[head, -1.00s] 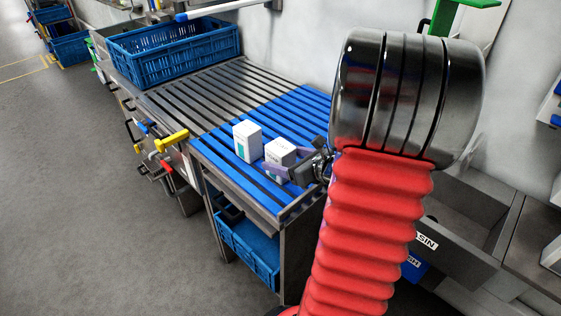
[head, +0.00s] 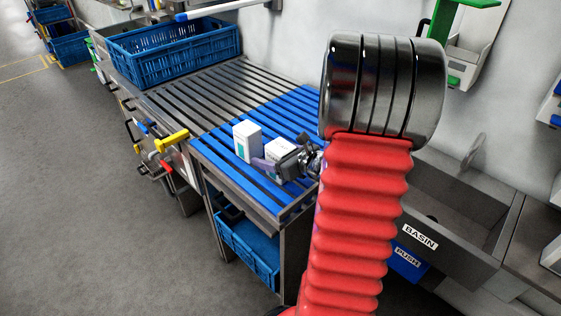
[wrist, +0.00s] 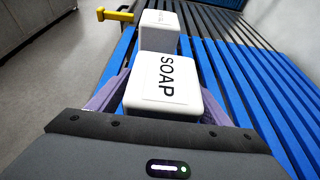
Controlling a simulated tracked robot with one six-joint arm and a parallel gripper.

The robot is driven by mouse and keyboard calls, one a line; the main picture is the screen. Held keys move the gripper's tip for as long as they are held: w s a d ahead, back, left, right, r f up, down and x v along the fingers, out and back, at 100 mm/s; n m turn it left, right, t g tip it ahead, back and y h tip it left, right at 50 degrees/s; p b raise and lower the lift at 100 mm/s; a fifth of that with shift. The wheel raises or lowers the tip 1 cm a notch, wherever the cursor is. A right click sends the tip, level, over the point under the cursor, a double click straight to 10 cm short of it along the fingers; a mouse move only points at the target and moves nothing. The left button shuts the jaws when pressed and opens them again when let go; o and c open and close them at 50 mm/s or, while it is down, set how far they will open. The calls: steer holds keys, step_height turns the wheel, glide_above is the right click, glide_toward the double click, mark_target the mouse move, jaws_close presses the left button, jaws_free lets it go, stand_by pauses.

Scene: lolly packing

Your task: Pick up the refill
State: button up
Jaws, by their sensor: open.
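Two white box-shaped refills stand upright on the blue slats of the table. In the head view my gripper (head: 272,164) partly hides this refill (head: 279,147). The other refill (head: 246,141) stands just left of it in the head view. It shows behind the SOAP refill in the wrist view (wrist: 159,30), its label too small to read.
The slatted table (head: 185,95) is clear behind the refills. A blue crate (head: 172,52) stands at its far end. A yellow handle (head: 171,141) juts out at the left edge. A grey basin (head: 460,215) is at the right.

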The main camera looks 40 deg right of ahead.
steer(key=shift+c, duration=0.4)
steer(key=c, duration=1.5)
